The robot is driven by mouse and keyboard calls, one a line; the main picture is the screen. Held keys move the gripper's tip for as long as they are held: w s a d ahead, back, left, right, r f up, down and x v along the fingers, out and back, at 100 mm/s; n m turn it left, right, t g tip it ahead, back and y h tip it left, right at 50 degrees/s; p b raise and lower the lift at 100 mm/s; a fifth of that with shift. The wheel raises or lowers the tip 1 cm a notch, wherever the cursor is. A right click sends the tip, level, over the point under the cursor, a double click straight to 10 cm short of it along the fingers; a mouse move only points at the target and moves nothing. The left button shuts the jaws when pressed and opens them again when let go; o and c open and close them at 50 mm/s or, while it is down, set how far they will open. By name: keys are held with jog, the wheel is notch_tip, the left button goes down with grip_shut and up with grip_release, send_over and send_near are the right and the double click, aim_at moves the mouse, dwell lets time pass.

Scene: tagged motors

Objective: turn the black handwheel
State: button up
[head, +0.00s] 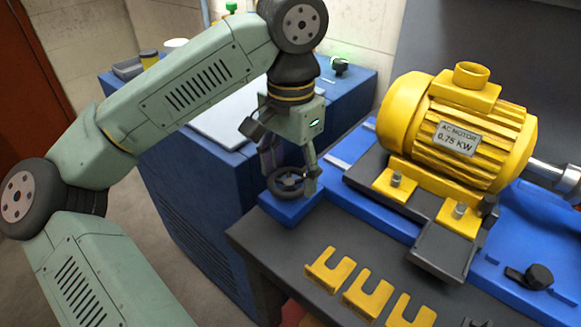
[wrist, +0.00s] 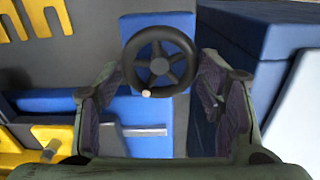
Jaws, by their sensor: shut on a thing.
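The black handwheel (head: 286,186) is a small spoked wheel on the blue end block of the motor's base, at the middle of the head view. In the wrist view the handwheel (wrist: 160,66) shows its round hub, several spokes and a small pale spot low on its rim. My gripper (head: 290,178) comes down from above with one finger on each side of the wheel and is shut on it. In the wrist view the padded fingers of my gripper (wrist: 163,88) flank the wheel left and right; the exact contact points are hard to see.
A yellow AC motor (head: 455,130) stands on the blue base right of the wheel. Yellow U-shaped shims (head: 368,293) lie on the dark bench in front. A blue cabinet (head: 205,185) stands behind and left, with a green-lit black knob (head: 340,66) on top.

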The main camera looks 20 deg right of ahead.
aim_at(291, 178)
dwell(0.4)
jog(key=o, duration=1.1)
jog(key=shift+o, duration=0.2)
notch_tip(291, 178, up, 12)
